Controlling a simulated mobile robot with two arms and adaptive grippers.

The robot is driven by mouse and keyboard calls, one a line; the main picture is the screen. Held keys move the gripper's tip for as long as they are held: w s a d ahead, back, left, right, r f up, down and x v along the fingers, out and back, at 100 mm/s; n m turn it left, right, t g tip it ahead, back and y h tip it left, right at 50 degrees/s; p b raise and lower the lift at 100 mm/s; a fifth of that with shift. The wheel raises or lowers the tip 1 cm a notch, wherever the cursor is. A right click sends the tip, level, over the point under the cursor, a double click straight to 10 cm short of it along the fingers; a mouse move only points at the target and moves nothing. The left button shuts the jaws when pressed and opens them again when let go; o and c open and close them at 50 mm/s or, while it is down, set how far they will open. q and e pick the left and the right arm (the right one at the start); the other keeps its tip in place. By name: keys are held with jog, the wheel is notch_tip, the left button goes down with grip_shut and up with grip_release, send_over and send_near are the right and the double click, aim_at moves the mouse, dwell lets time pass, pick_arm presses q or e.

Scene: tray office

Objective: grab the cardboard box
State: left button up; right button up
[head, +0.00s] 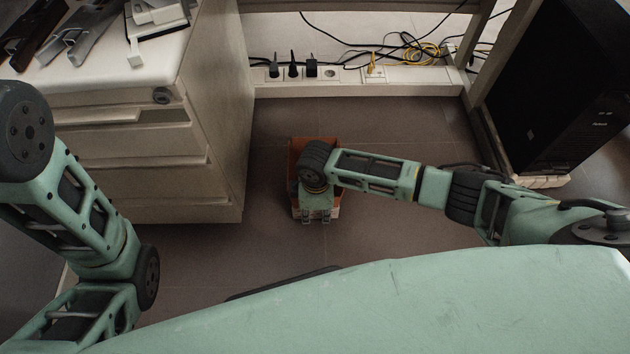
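The cardboard box (298,147) stands on the floor near the middle of the head view. It is reddish-brown, and most of it is hidden under my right arm's wrist. My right gripper (316,221) is over the near side of the box and points down toward the viewer's edge. Its fingers are small in the picture, and I cannot tell whether they touch the box or hold it. My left arm comes in at the left edge. Its gripper is outside the view.
A white drawer cabinet (140,160) with office items on top stands to the left. A black computer tower (540,90) stands at the right. Cables and plugs (293,68) run along the back wall. Brown floor (390,235) is free around the box.

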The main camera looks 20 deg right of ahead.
grip_shut()
jog(key=shift+r, duration=0.1)
dwell(0.3)
